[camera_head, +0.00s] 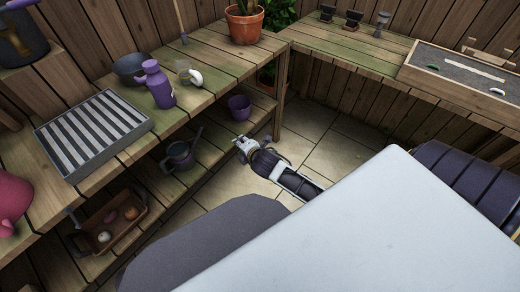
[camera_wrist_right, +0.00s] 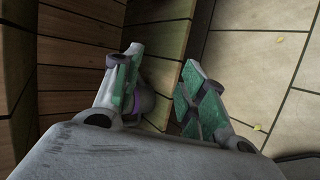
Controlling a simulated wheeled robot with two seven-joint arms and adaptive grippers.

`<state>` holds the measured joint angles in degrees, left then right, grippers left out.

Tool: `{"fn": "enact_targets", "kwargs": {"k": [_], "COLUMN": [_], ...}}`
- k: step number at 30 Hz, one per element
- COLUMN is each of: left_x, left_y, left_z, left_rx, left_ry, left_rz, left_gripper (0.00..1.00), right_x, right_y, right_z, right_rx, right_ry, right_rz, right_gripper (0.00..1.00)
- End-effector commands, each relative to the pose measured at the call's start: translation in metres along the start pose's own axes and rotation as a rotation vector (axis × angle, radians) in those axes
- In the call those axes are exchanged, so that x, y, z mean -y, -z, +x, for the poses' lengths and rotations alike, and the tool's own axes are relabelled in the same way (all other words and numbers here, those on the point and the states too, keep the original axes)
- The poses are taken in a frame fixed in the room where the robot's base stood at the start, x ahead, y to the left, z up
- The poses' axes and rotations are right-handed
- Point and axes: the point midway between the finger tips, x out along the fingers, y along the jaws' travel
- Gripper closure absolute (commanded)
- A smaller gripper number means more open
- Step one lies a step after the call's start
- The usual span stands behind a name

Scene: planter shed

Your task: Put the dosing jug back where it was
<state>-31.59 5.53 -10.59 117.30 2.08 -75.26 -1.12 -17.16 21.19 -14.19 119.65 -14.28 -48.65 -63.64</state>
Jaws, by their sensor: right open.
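The dosing jug seems to be the small clear jug with a white handle (camera_head: 190,75), standing on the upper bench behind the purple bottle (camera_head: 158,86). My right gripper (camera_head: 244,147) is low over the tiled floor, beside the lower shelf and apart from that jug. In the right wrist view, my right gripper (camera_wrist_right: 165,90) is open, its green-padded fingers apart. A rounded grey and purple shape shows partly behind its left finger; I cannot tell what it is. My left gripper is not in view.
A purple pot (camera_head: 240,108) and a watering can (camera_head: 180,155) stand on the lower shelf. A striped tray (camera_head: 95,132), a dark bowl (camera_head: 130,68) and a potted plant (camera_head: 244,24) occupy the upper bench. The tiled floor (camera_head: 330,135) is clear.

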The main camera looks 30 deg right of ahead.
Motion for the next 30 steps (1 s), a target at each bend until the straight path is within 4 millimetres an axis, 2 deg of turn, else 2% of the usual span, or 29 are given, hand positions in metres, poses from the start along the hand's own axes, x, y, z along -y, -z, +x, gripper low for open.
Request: {"fn": "enact_targets", "kwargs": {"k": [3, 11, 21, 25, 30], "left_x": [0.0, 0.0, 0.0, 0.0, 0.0], "left_y": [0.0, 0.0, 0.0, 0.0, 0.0], "left_z": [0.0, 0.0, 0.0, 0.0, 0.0], "left_rx": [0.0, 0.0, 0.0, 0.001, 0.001], "left_ry": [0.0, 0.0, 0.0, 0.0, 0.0], "left_rz": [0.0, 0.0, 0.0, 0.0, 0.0], "left_gripper": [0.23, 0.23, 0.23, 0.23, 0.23], "right_x": [0.035, 0.108, 0.197, 0.224, 0.246], "right_y": [0.008, 0.028, 0.063, 0.076, 0.089], "right_z": [-0.003, -0.017, -0.055, -0.072, -0.088], "right_rx": [0.001, 0.046, 0.197, 0.277, 0.355], "right_ry": [0.101, 0.321, 0.61, 0.707, 0.788], "right_rz": [0.185, 0.588, 1.083, 1.244, 1.375], "right_gripper": [0.58, 0.58, 0.58, 0.58, 0.58]}}
